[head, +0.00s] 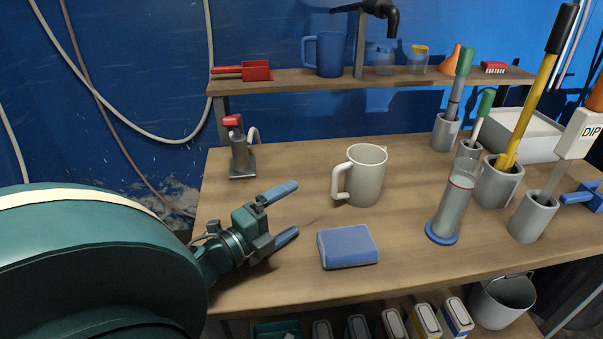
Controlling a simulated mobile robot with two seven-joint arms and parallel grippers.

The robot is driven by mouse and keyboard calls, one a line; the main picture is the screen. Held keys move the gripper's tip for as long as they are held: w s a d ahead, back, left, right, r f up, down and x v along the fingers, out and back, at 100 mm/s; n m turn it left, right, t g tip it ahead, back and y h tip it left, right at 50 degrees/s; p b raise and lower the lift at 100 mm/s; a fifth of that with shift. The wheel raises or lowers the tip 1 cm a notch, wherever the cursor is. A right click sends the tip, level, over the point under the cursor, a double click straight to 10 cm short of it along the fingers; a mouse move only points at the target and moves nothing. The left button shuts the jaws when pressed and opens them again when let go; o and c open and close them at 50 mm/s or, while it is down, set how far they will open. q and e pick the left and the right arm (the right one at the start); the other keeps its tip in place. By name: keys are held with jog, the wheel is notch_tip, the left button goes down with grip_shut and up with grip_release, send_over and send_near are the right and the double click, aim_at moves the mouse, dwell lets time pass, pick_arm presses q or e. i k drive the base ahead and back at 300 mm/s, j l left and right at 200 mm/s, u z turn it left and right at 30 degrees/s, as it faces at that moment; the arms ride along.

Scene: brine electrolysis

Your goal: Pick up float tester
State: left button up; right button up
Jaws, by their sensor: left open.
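My left gripper (297,208) is open and empty over the left part of the table, its two blue-grey fingers apart and pointing right. No label marks the float tester, so I cannot tell for sure which tool it is. Candidates are two green-topped tools in grey holders at the right: a grey-shafted one (461,80) at the back and a slimmer one (484,105) in front of it. A clear cylinder (454,208) with a blue base and pale liquid stands upright nearby. My left gripper is well left of all these. My right gripper is out of view.
A white jug (362,177) and a blue sponge-like block (348,246) stand between the gripper and the tools. A yellow rod (530,105), a "DIP" paddle (577,135) and a grey tray (525,132) crowd the right. A shelf (290,82) runs along the back.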

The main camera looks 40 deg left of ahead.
aim_at(585, 124)
jog(key=k+j, duration=0.1)
jog(key=k, duration=0.9)
